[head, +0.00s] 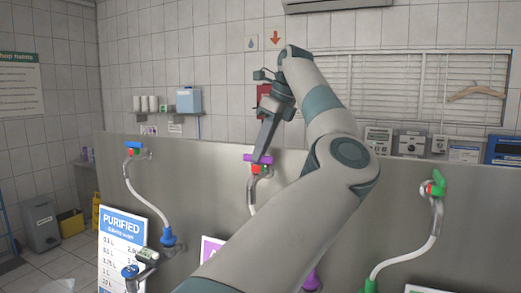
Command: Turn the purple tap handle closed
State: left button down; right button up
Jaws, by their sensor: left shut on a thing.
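The purple tap handle (248,157) sits on top of a small tap with red and green parts on the steel panel, near the middle of the head view. It looks roughly level, lying along the panel. A pale hose runs down from this tap behind my arm. My left gripper (262,157) reaches down from above and is shut on the purple handle at its right part. The fingers hide some of the handle. My right gripper is not in view.
A tap with a blue handle (134,144) is to the left, and one with a green handle (438,183) to the right, both with hoses. The steel panel (205,185) spans the scene. A price sign (122,245) stands at lower left. My arm covers the lower middle.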

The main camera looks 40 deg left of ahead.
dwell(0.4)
pick_arm(q)
jog(key=c, duration=1.8)
grip_release()
jog(key=shift+v, duration=3.75)
jog(key=shift+s, duration=0.1)
